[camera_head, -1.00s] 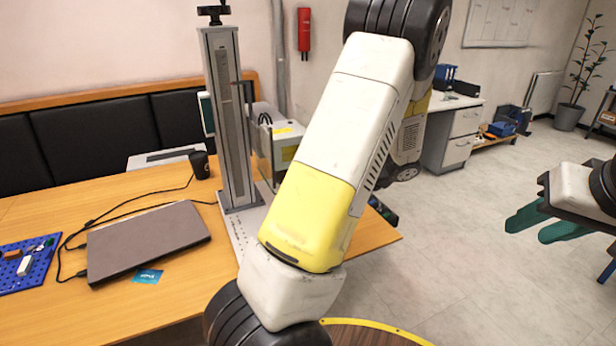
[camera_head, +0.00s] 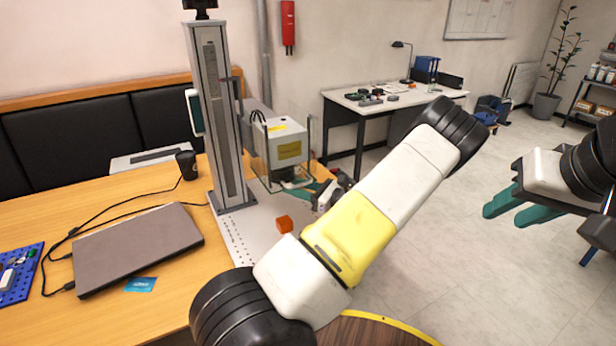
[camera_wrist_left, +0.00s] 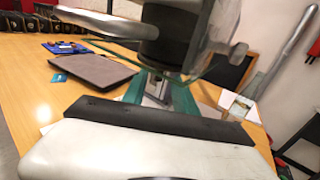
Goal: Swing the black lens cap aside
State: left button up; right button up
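The laser marker's head (camera_head: 280,143) is a grey box with a yellow label on the tall column. A dark lens (camera_head: 289,173) hangs under it; in the left wrist view it is a large black cylinder (camera_wrist_left: 172,38). I cannot separate the black lens cap from the dark lens underside. My left gripper (camera_head: 302,188) reaches in just below the lens. Its teal fingers show in the left wrist view (camera_wrist_left: 159,92), apart with a gap between them, and nothing is clearly held. My right gripper (camera_head: 515,207) is at the far right, open and empty.
A closed laptop (camera_head: 138,246), a blue pegboard (camera_head: 18,272) and a black cup (camera_head: 187,164) are on the wooden table. Clear guards (camera_head: 309,140) flank the laser head.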

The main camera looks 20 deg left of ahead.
pick_arm(q)
jog(key=shift+w+a, duration=0.15)
jog(key=shift+a, duration=1)
grip_shut()
dwell(0.6)
